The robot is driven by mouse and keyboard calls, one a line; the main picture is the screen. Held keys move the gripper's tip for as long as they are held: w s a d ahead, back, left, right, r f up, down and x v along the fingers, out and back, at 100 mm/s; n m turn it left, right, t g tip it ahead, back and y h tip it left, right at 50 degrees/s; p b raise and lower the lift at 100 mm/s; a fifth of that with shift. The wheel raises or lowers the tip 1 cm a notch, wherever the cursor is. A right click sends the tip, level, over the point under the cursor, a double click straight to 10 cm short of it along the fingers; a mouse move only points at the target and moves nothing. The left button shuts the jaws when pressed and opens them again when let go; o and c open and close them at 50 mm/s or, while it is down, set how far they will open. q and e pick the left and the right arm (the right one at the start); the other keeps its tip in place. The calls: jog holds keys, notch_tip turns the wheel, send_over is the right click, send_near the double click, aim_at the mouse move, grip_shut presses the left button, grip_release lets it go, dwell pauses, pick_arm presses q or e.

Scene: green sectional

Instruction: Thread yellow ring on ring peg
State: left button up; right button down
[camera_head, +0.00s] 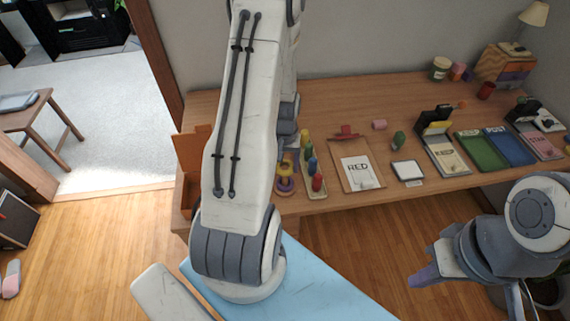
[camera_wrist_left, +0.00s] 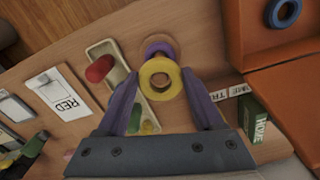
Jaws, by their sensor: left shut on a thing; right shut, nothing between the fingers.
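The yellow ring (camera_wrist_left: 148,70) is between the purple fingertips of my left gripper (camera_wrist_left: 160,77), which is shut on it. In the wrist view, the purple ring (camera_wrist_left: 158,46) lies just beyond it on the round wooden base of the ring peg (camera_wrist_left: 174,47). The yellow ring (camera_head: 285,167) also shows in the head view, close to the purple ring (camera_head: 287,186). The peg shaft is not clear, so I cannot tell whether the yellow ring is around it or above it. My left fingers are mostly hidden in the head view. My right gripper (camera_head: 424,275) is shut and empty, off the table's front.
A blue ring (camera_wrist_left: 283,12) lies in the orange box (camera_wrist_left: 285,75). A tray of coloured pegs (camera_wrist_left: 108,50) stands beside the ring peg.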

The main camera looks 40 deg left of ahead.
pick_arm(q)
jog(key=shift+f+b, duration=2.2)
jog(key=shift+f, duration=0.95)
jog(key=o, duration=1.3)
notch_tip(320, 180, up, 10)
jog(key=shift+r, duration=0.25)
